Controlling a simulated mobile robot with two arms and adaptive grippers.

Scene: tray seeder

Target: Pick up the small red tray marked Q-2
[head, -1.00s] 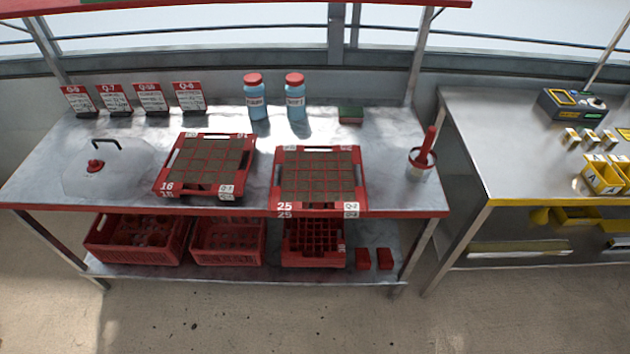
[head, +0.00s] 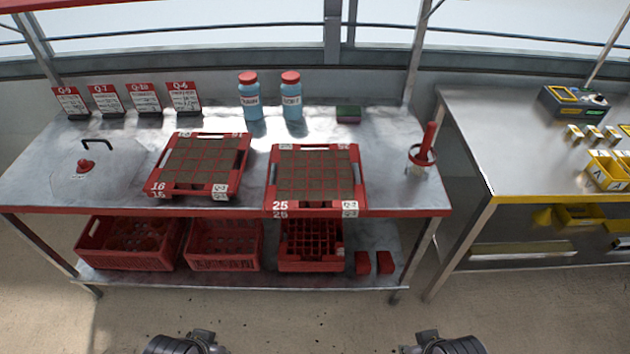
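Two red trays with dark soil cells lie on the metal bench. The left tray (head: 190,193) has 16 on its front corner and a small white label at its front right. The right tray (head: 310,209) has 25 on its front edge and a similar label. The label print is too small to read surely, so I cannot tell which tray is Q-2. My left gripper (head: 203,340) and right gripper (head: 428,339) show only partly at the bottom edge, well in front of the bench and apart from both trays. Their fingers are not clear.
The bench holds a lid (head: 100,180), two blue bottles (head: 251,97), (head: 292,97), several sign cards, a green-topped block (head: 348,114) and a pot with a red-handled tool (head: 420,165). A yellow-edged bench (head: 560,198) stands right.

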